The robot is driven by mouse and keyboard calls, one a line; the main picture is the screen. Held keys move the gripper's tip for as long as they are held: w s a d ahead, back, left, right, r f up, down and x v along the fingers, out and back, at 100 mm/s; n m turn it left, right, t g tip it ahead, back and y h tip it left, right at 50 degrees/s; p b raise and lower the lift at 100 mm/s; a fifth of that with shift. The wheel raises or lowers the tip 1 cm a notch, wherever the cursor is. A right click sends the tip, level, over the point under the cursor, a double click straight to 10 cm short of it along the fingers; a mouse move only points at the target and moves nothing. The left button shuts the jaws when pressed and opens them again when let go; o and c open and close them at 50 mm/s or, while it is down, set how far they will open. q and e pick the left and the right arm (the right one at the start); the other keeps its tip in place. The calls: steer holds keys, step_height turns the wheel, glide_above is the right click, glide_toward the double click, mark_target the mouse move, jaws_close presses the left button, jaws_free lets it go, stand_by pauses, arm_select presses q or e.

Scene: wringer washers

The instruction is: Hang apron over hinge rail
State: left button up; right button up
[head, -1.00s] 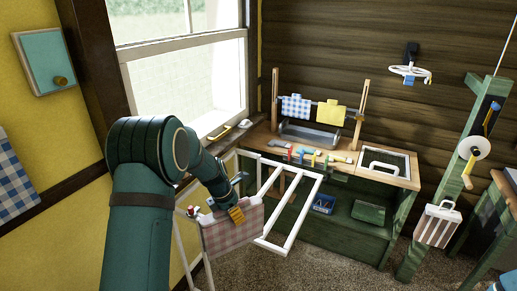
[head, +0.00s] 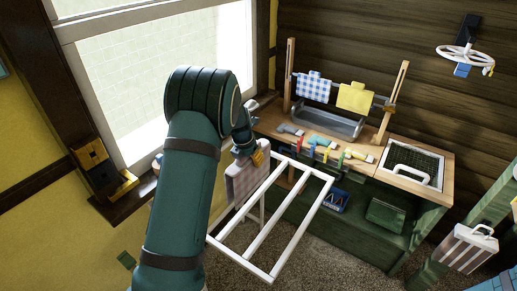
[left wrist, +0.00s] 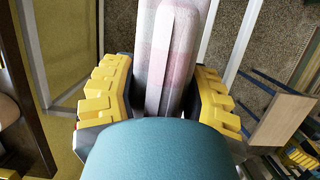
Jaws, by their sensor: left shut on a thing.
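My left gripper (head: 250,157) is shut on the apron (head: 241,188), a pink and pale checked cloth that hangs below the fingers. In the left wrist view the folded apron (left wrist: 172,50) runs between the yellow finger pads of the left gripper (left wrist: 162,95). A white drying rack with several bars (head: 288,240) stands just right of the apron, its top frame slanting towards me. The apron is at the rack's left end; I cannot tell whether it touches or lies over a rail. My arm hides part of that end. My right gripper is not in view.
A green workbench (head: 420,205) behind the rack carries coloured clips, a metal trough and a dark panel. Checked and yellow cloths (head: 355,97) hang above it. A window sill with a yellow and dark object (head: 105,172) is at left. Carpet (head: 325,265) is clear in front.

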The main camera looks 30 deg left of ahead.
arm_select(q)
steer(key=shift+s+r, duration=0.1)
steer(key=shift+s, duration=0.05)
stand_by(0.3)
steer(key=shift+p, duration=0.3)
step_height(320, 180, down, 6)
steer(key=b, duration=0.2)
steer(key=shift+b, duration=0.4)
steer(key=shift+f, duration=0.55)
stand_by(0.5)
